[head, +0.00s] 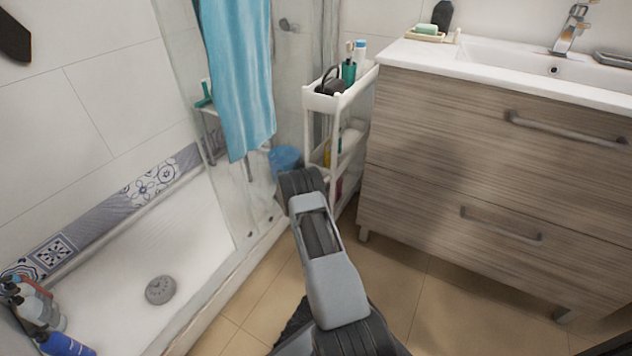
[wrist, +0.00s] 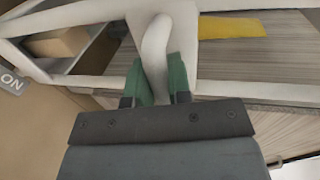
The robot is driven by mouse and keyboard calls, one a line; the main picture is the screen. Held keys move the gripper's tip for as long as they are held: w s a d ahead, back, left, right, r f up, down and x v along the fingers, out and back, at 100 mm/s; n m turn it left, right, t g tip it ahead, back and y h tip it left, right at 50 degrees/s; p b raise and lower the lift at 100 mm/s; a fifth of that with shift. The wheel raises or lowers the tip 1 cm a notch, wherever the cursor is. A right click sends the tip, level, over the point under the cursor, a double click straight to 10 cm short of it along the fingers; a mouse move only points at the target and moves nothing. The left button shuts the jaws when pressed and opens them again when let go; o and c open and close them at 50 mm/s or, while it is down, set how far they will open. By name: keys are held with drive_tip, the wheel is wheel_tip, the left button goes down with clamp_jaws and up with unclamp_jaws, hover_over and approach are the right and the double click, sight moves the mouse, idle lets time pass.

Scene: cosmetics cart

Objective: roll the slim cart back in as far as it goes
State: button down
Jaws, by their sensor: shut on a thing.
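The slim white cart (head: 321,103) stands in the gap between the shower and the vanity, its front end jutting toward me. Its top tray holds bottles and a dark looped item, and its lower shelves hold more bottles. In the wrist view, my gripper (wrist: 158,82) has its green fingertips closed on the cart's white curved handle (wrist: 155,42). In the head view, my arm hides the fingertips and the cart's lower front. The cart's wheels and back end are hidden.
The wood-grain vanity (head: 470,150) stands close on the cart's right. The glass shower, a hanging blue towel (head: 238,75) and a blue bucket (head: 285,158) are on its left. The tiled floor before the vanity is clear.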

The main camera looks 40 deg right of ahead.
drive_tip(key=shift+w+d+r, duration=0.2)
drive_tip(key=shift+r, duration=0.15)
drive_tip(key=c, duration=1.3)
unclamp_jaws()
drive_tip(key=shift+d, duration=0.1)
drive_tip(key=shift+o, duration=1.2)
drive_tip(key=shift+f, duration=0.15)
drive_tip(key=p+v, duration=0.5)
drive_tip(key=v, duration=0.9)
drive_tip(key=shift+s, duration=0.15)
